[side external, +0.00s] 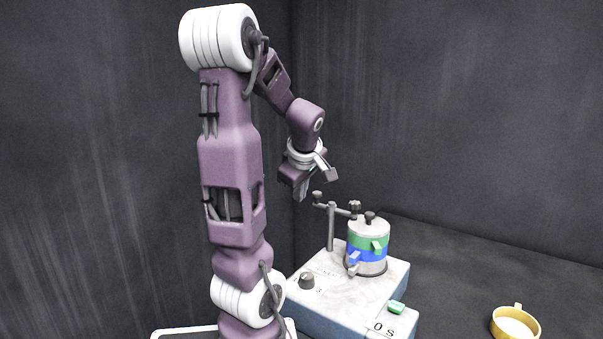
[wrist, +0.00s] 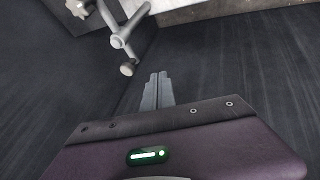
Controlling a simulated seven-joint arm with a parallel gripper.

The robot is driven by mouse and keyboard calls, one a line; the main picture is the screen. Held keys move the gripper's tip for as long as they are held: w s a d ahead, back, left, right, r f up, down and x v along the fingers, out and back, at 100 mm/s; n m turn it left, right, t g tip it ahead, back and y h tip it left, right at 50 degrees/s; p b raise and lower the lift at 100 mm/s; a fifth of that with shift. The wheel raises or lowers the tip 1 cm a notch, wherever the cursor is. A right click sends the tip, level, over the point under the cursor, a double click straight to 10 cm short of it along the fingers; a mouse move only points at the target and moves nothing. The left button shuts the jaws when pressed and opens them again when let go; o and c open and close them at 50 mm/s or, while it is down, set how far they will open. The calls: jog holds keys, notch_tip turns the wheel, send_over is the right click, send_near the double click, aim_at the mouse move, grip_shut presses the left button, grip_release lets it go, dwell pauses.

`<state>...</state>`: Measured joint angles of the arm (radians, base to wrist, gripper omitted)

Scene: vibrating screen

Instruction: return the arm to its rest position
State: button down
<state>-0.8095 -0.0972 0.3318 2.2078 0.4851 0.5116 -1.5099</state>
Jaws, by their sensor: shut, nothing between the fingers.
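My gripper (side external: 301,190) hangs from the bent purple arm, pointing down, up in the air to the left of and above the sieve machine. In the wrist view its two grey fingers (wrist: 158,90) lie together with nothing between them. The vibrating screen machine (side external: 370,290) is a white-topped box with a blue front. A stack of sieves (side external: 367,255) with green and blue bands stands on it, under a clamp post (side external: 331,228) with dark knobs. My gripper touches none of these.
A yellow-rimmed pan (side external: 515,323) with pale content sits on the dark floor at the right. The machine has a black knob (side external: 307,281), a green button (side external: 396,307) and a display reading "0 s". Dark walls stand behind. Metal clamp parts (wrist: 122,40) show near the fingers in the wrist view.

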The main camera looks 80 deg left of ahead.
jog(key=s+v, duration=0.1)
jog(key=v, duration=0.9)
jog(key=w+d+f+m+t+h, duration=0.2)
jog(key=w+d+m, duration=0.2)
jog(key=d+m, duration=0.35)
jog(key=w+d+f+m+t+h, duration=0.1)
jog(key=w+d+m+t, duration=0.15)
jog(key=d+m, duration=0.5)
jog(key=s+d+f+m+h, duration=0.1)
jog(key=d+m+h, duration=0.1)
jog(key=d+m, duration=0.3)
jog(key=s+d+f+m+h, duration=0.1)
jog(key=s+d+f+m, duration=0.1)
jog(key=d+m, duration=0.4)
jog(key=d, duration=0.3)
jog(key=shift+d+f+t+h, duration=0.25)
jog(key=shift+d+t+h, duration=0.1)
jog(key=shift+h, duration=0.05)
